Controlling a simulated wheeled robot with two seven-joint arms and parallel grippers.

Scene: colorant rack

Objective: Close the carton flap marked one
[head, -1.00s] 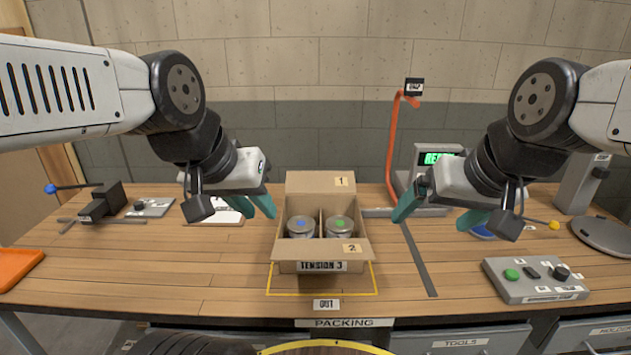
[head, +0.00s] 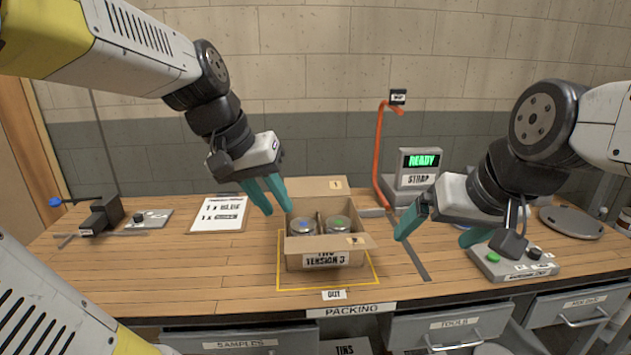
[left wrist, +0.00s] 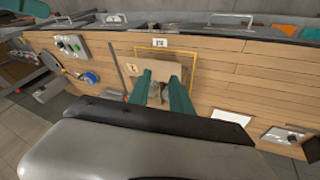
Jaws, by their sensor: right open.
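The open cardboard carton (head: 300,262) stands inside a yellow outline on the table. Its back flap marked 1 (head: 312,189) stands up, leaning back. Its front flap marked 2 (head: 330,243) is folded outward. Inside are a blue-dotted tin (head: 302,226) and a green-dotted tin (head: 338,227), with a divider between them. My left gripper (head: 278,211) is open and empty at the carton's left back edge, close to flap 1; contact cannot be told. In the left wrist view its fingers (left wrist: 162,78) overlap the carton. My right gripper (head: 430,238) is open and empty, right of the carton.
A strapping machine (head: 418,170) reading READY and an orange post (head: 380,150) stand behind right. An order sheet (head: 220,214) lies left of the carton. A button box (head: 510,262) sits at the right, near my right gripper. The table front left is clear.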

